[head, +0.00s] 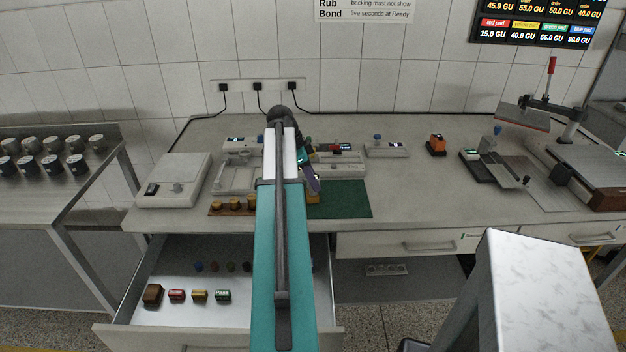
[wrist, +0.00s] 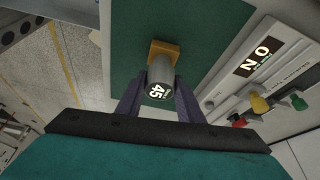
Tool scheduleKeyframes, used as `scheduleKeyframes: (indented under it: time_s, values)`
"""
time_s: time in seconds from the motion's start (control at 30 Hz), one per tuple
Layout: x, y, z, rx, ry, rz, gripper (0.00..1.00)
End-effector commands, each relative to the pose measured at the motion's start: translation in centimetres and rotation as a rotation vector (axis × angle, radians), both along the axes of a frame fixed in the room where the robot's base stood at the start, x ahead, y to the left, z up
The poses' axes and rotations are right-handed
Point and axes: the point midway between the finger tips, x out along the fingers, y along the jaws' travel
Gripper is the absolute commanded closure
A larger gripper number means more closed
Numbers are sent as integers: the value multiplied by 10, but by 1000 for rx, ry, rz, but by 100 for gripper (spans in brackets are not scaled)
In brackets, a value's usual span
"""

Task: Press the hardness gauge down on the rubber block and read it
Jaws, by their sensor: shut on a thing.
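My gripper (wrist: 159,88) is shut on the hardness gauge (wrist: 160,72), a grey cylinder with a dark round face showing "45" and smaller text above it. A tan-orange rubber block (wrist: 164,47) lies on the green mat (wrist: 207,25) directly beyond the gauge's far end. The gauge covers part of the block, and I cannot tell whether they touch. In the head view, my gripper (head: 313,181) points down over the left part of the green mat (head: 347,203). The block (head: 313,198) shows only partly there, and my arm hides much around it.
A brown tray (head: 216,211) with several pieces is left of my arm. An open drawer (head: 160,318) holds several small blocks. The mat's right part is clear.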

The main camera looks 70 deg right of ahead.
Motion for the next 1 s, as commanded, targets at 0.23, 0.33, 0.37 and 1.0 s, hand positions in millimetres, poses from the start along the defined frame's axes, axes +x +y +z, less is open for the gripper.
scheduleKeyframes:
  time_s: [0.23, 0.33, 0.37, 1.0]
  values:
    - [0, 1, -1, 5, -2, 0, 86]
    - [0, 1, -1, 4, -1, 0, 86]
    - [0, 1, -1, 4, -1, 0, 86]
    - [2, 1, 5, -1, 0, 0, 45]
